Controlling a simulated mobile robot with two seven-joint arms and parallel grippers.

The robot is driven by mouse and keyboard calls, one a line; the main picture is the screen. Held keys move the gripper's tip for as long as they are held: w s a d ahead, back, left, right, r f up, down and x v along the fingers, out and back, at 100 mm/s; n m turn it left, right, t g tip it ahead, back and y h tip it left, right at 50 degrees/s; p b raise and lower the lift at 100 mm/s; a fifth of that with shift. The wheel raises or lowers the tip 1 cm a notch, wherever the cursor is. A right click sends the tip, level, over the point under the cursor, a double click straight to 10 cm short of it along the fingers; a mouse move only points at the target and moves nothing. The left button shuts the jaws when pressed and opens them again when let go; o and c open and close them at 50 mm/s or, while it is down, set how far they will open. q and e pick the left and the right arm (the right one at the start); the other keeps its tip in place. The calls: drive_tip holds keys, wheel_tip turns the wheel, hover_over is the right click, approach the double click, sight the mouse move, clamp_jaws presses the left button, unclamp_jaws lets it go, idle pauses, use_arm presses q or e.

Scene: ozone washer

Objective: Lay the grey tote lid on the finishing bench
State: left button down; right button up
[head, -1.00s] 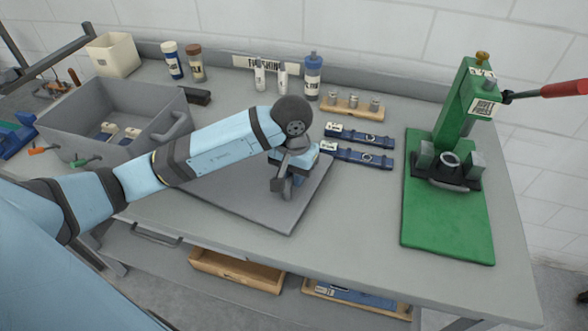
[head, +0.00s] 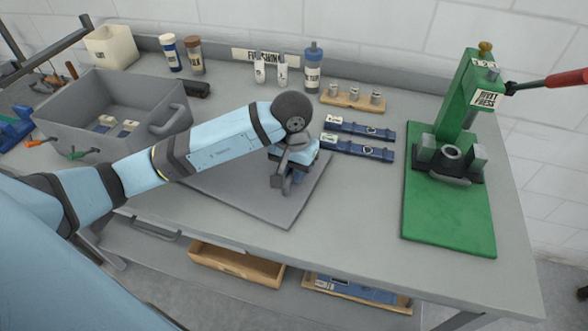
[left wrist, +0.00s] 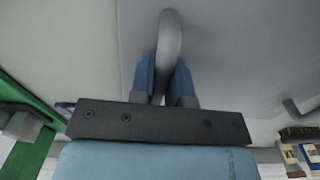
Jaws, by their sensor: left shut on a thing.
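The grey tote lid (head: 235,199) is a flat panel with a raised handle, lying flat at the front middle of the finishing bench (head: 350,230). I cannot tell whether its whole underside touches the bench. My left gripper (head: 287,181) reaches down over the lid and is shut on its handle. In the left wrist view the curved grey handle (left wrist: 170,38) runs between the two blue fingers (left wrist: 164,85), with the lid (left wrist: 215,50) filling the middle and right. My arm hides part of the lid in the head view. My right gripper is not in view.
A grey tote (head: 75,131) with small items stands left of the lid. Clear bench lies between lid and mat.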

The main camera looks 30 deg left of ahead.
use_arm(q)
drive_tip(key=shift+s+f+b, duration=0.25)
drive_tip(key=shift+f+b, duration=0.4)
drive_tip(key=shift+f, duration=0.2)
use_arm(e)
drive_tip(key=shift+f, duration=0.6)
use_arm(q)
drive_tip(key=c, duration=1.2)
unclamp_jaws()
drive_tip(key=shift+w, duration=0.1)
drive_tip(key=shift+o, duration=0.9)
drive_tip(key=shift+w, duration=0.15)
drive_tip(key=shift+r, duration=0.1)
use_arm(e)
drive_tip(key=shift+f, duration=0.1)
use_arm(q)
wheel_tip(320, 180, up, 3)
drive_tip(key=shift+w+a+p, duration=0.1)
drive_tip(key=shift+p, duration=0.65)
wheel_tip(320, 180, up, 11)
drive_tip(key=p, duration=0.3)
drive_tip(key=shift+p, duration=0.35)
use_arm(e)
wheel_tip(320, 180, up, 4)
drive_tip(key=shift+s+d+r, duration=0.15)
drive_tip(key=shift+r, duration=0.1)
use_arm(q)
drive_tip(key=shift+s+f, duration=0.2)
